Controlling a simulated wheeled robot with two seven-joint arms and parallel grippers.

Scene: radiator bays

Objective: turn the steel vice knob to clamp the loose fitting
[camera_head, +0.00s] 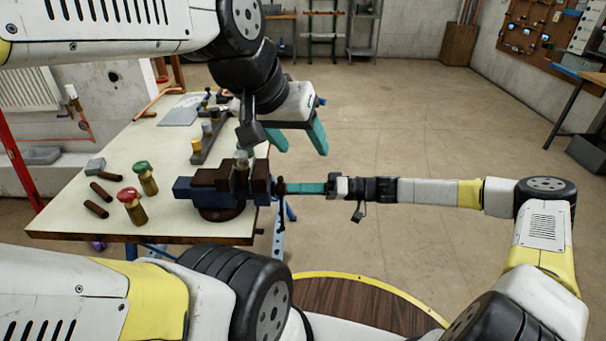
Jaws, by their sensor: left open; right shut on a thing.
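The blue and dark brown vice (184,190) is fixed at the right front corner of the workbench. A small brass-coloured fitting (241,158) stands upright between its jaws; whether both jaws touch it I cannot tell. The steel vice knob (279,187) is on the vice's right side, with a dark bar (279,232) hanging below it. My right gripper (291,188) reaches in from the right and is shut on the knob, its teal fingers partly hiding it. My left gripper (299,142) is open and empty, above and to the right of the vice, its teal fingers pointing down.
On the workbench (120,220), a green-handled valve (147,178), a red-handled valve (132,205) and dark brown rods (100,191) lie left of the vice. A dark rack of fittings (205,148) stands behind it. The floor to the right is open.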

